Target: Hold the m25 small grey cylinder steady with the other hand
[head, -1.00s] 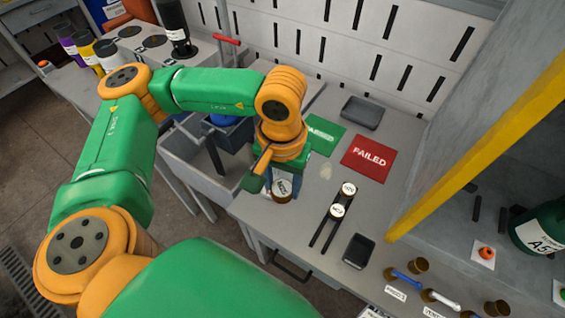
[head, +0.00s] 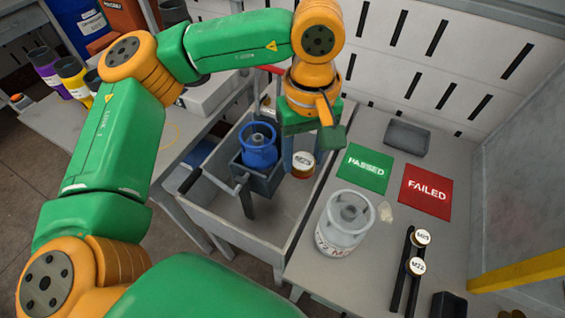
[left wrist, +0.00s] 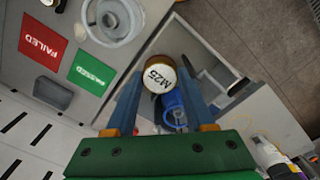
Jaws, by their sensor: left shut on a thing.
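My left gripper (head: 303,160) is shut on a round M25 piece (head: 303,164) with a white top and a gold-brown rim. In the left wrist view the M25 piece (left wrist: 157,74) sits between the two blue-grey fingertips. The gripper is in the air by the right side of the grey bin. A small grey cylinder (head: 345,222) stands upright on the table to the lower right of the gripper, apart from it; its label reads in part "M2". It also shows in the left wrist view (left wrist: 113,18), cut by the top edge. My right gripper is out of view.
A blue cylinder (head: 258,143) stands in a dark holder in the grey bin (head: 277,236). Green PASSED (head: 365,168) and red FAILED (head: 426,191) mats lie behind the grey cylinder. A dark rack (head: 400,285) with two labelled round pieces stands right. A grey tray (head: 407,139) lies behind.

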